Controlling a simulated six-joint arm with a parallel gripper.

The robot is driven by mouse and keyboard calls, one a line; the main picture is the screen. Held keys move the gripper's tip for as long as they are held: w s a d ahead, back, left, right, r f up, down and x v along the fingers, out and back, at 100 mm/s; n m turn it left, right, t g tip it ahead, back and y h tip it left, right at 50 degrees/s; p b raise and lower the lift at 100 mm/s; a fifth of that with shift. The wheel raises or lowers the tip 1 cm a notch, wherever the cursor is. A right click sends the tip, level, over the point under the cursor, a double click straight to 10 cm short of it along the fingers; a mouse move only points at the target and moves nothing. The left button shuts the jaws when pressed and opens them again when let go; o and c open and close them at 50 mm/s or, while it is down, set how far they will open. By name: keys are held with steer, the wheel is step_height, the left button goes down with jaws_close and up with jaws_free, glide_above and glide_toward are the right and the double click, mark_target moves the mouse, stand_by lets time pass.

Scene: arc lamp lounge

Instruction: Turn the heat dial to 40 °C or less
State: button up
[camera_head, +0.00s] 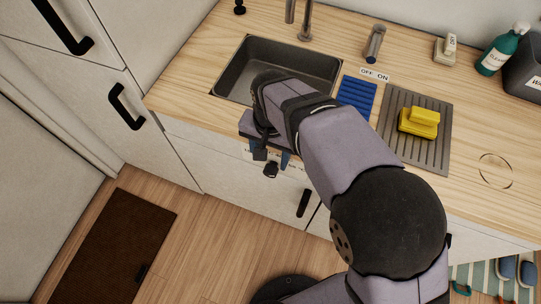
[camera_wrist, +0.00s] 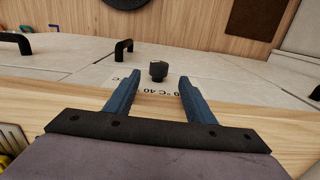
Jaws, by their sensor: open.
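The heat dial is a small black knob (camera_head: 271,170) on the pale cabinet front below the sink; it also shows in the wrist view (camera_wrist: 158,72). The dial's pointer cannot be made out. My gripper (camera_head: 273,158) is open and empty at the counter's front edge. In the wrist view its two blue fingers (camera_wrist: 158,80) stand apart, with the dial lined up between the tips and apparently a little beyond them.
The sink (camera_head: 243,72) lies behind my arm. A blue mat (camera_head: 357,92) and a grey draining mat (camera_head: 442,140) with yellow sponges (camera_head: 419,122) are on the wooden counter. A black drawer handle (camera_head: 303,203) sticks out right of the dial. The floor in front holds a brown mat (camera_head: 115,240).

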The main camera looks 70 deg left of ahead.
mark_target(270, 169)
steer(key=shift+w+d+r, duration=0.1)
steer(key=shift+w+d, duration=0.1)
steer(key=shift+w, duration=0.05)
steer(key=shift+s+a+f+p, duration=0.1)
steer(key=shift+f+p, duration=0.3)
steer(key=shift+f, duration=1.45)
steer(key=shift+s+a+f+p, duration=0.1)
steer(key=shift+f+p, duration=0.25)
steer(key=shift+f, duration=1.5)
steer(key=c, duration=1.1)
steer(key=shift+r, duration=0.1)
